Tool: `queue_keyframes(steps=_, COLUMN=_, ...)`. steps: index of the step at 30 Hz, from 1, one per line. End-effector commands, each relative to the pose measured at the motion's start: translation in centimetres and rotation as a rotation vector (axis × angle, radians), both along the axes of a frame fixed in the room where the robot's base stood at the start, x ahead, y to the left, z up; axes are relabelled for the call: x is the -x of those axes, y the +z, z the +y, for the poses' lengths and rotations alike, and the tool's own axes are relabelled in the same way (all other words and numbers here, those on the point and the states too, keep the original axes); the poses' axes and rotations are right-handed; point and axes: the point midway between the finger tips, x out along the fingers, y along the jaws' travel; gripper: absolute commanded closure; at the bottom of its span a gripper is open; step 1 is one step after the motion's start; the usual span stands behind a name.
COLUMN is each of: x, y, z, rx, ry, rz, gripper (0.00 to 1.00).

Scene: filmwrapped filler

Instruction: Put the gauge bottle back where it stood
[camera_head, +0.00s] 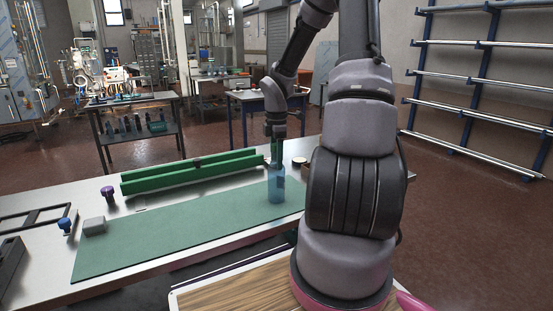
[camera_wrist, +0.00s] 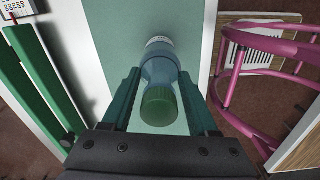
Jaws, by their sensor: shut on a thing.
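The gauge bottle, a translucent blue bottle (camera_head: 276,187), is upright at the right end of the green mat (camera_head: 185,232) in the head view. I cannot tell whether its base touches the mat. In the wrist view the bottle (camera_wrist: 161,70) lies between the green fingers, with its ribbed green cap (camera_wrist: 158,106) towards the camera. My gripper (camera_head: 277,152) is above it, pointing down and shut on its upper part. The gripper (camera_wrist: 160,84) also shows in the wrist view, one finger on each side of the bottle.
A long green rail (camera_head: 190,172) runs behind the mat. A purple knob (camera_head: 108,193), a blue knob (camera_head: 65,225) and a grey block (camera_head: 95,226) stand at the left. The mat's middle is clear.

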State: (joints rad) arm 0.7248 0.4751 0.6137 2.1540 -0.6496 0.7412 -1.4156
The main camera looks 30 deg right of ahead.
Motion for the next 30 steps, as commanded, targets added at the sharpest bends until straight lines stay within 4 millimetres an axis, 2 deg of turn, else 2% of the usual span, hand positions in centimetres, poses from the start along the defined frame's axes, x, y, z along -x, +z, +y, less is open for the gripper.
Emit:
queue_keyframes(steps=5, x=0.0, y=-0.2, z=0.0, rx=0.000, ry=0.000, rz=0.001, gripper=1.00)
queue_keyframes(steps=6, x=0.0, y=-0.2, z=0.0, rx=0.000, ry=0.000, rz=0.000, gripper=0.36)
queue_keyframes(steps=8, x=0.0, y=-0.2, z=0.0, rx=0.000, ry=0.000, rz=0.000, gripper=0.14)
queue_keyframes(steps=9, x=0.0, y=-0.2, z=0.0, rx=0.000, ry=0.000, rz=0.000, gripper=0.10)
queue_keyframes(steps=20, x=-0.1, y=0.2, z=0.0, rx=0.000, ry=0.000, rz=-0.002, gripper=0.10)
queue_keyframes(steps=23, x=-0.1, y=1.5, z=-0.1, rx=0.003, ry=-0.002, rz=-0.005, gripper=0.10)
queue_keyframes(steps=30, x=-0.1, y=6.6, z=-0.1, rx=0.004, ry=-0.003, rz=-0.006, gripper=0.10)
